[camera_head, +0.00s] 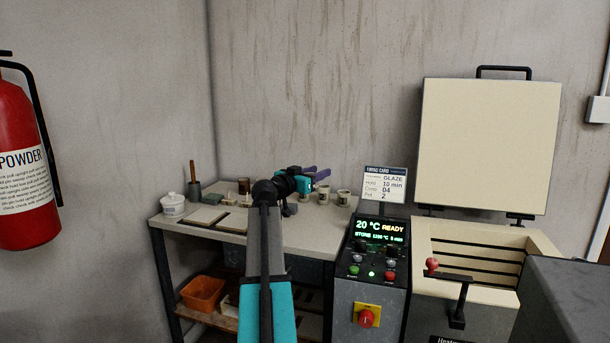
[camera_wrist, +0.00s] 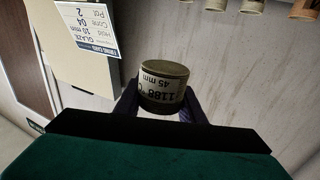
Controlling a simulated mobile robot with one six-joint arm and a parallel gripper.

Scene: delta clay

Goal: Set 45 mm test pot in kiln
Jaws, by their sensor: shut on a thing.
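The 45 mm test pot (camera_wrist: 165,90) shows in the wrist view. It is a small dark-topped cylinder with a pale label reading "45 mm" and "1188". My gripper (camera_wrist: 163,110) is shut on it, with a dark finger on each side. In the head view my gripper (camera_head: 320,174) is above the back of the worktable, left of the firing card; I cannot clearly pick out the held pot there. The kiln (camera_head: 426,237) is at the right, its pale lid (camera_head: 487,145) raised upright. Its chamber shows grooved pale walls; the floor is hidden.
Several other small pots (camera_head: 343,197) stand at the back of the worktable (camera_head: 290,238). The firing card (camera_head: 384,184) stands above the control box (camera_head: 379,250), which reads "20 °C READY". A red-knobbed handle (camera_head: 432,264) sits at the kiln's front. A fire extinguisher (camera_head: 22,165) hangs at left.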

